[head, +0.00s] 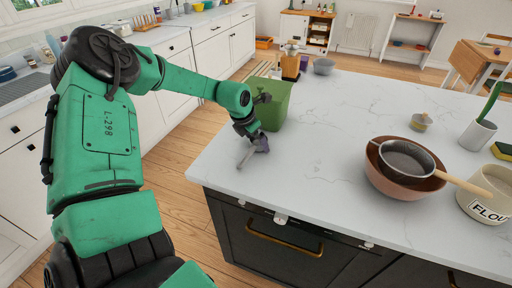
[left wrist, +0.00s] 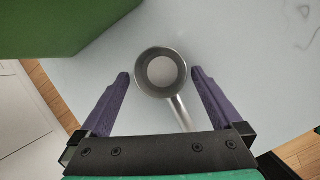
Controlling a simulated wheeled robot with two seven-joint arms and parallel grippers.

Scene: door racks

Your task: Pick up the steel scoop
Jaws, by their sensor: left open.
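The steel scoop (left wrist: 161,73), a small round grey cup with a thin straight handle, shows in the left wrist view over the pale countertop. Its handle runs down and right toward my palm, and its lower end is hidden. My left gripper (left wrist: 160,76) is open, with one purple finger on each side of the scoop and visible gaps to both. In the head view my left gripper (head: 255,151) is low over the island's left front corner, and the scoop is hard to make out there. My right gripper is in neither view.
A green bin (head: 273,104) stands just behind my left gripper. The marble island (head: 325,125) is clear in the middle. At the right are a pinkish bowl (head: 390,183) with a sieve (head: 405,158) on it and a flour canister (head: 484,192). The island's front edge is close.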

